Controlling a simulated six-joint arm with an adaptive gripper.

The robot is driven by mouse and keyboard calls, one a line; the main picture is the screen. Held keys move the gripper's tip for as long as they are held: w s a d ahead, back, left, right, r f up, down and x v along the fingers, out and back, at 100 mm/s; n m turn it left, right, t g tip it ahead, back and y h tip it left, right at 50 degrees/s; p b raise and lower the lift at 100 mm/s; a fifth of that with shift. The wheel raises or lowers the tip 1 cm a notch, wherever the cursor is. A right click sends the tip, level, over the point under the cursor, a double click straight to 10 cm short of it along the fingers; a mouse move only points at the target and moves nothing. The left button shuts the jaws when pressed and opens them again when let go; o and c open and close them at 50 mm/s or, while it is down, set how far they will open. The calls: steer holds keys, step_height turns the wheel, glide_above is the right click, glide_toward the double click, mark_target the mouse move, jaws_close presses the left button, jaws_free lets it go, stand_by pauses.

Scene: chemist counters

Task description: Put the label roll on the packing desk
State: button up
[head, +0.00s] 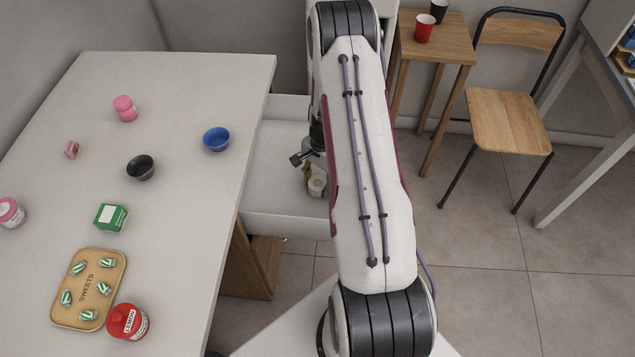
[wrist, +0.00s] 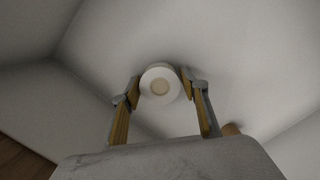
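The label roll is a pale roll with a tan core (head: 317,185), lying in an open white drawer (head: 270,200) under the white counter. In the wrist view, the label roll (wrist: 160,84) shows end-on between the fingertips. My gripper (head: 307,158) reaches down into the drawer, partly hidden by my arm. In the wrist view, my gripper (wrist: 160,88) is open, one finger on each side of the roll; I cannot tell whether they touch it. A grey-white desk (head: 590,100) stands partly in view at the far right; no label shows whether it is the packing desk.
The white counter (head: 190,85) at left holds bowls, a green box (head: 110,217), pink containers, a sweets tray (head: 118,293) and a red lemon jar (head: 127,322). A brown object (wrist: 231,129) lies near my right finger. A chair (head: 508,120) and wooden table (head: 435,40) stand right.

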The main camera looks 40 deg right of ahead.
mark_target(318, 179)
steer(key=shift+o, duration=0.3)
steer(key=shift+r, duration=0.15)
steer(key=shift+w+d+r, duration=0.1)
steer(key=shift+d+r, duration=0.1)
steer(key=shift+r, duration=1.05)
steer(key=shift+w+d+r, duration=0.15)
steer(key=shift+d+r, duration=0.1)
steer(key=shift+r, duration=0.95)
steer(key=shift+w+d+r, duration=0.1)
steer(key=shift+d+r, duration=0.1)
steer(key=shift+r, duration=1.05)
steer(key=shift+w+a+r, duration=0.1)
steer(key=shift+a+r, duration=0.05)
steer(key=shift+r, duration=0.3)
steer(key=s+a+r+n+t+h, duration=0.1)
steer(key=a+r+n, duration=0.45)
steer(key=r, duration=0.75)
steer(key=s+a+r+n+t, duration=0.1)
steer(key=a+r+n, duration=0.1)
steer(key=a+r, duration=0.9)
steer(key=s+a+r+n+t, duration=0.2)
steer(key=s+a+r+n, duration=0.2)
steer(key=s, duration=0.5)
steer(key=s+a+r+n+t, duration=0.1)
steer(key=s+a+r+n, duration=0.3)
steer(key=s+r, duration=0.5)
steer(key=shift+s+a+r+t, duration=0.2)
steer(key=shift+r+t, duration=0.1)
steer(key=shift+t, duration=0.1)
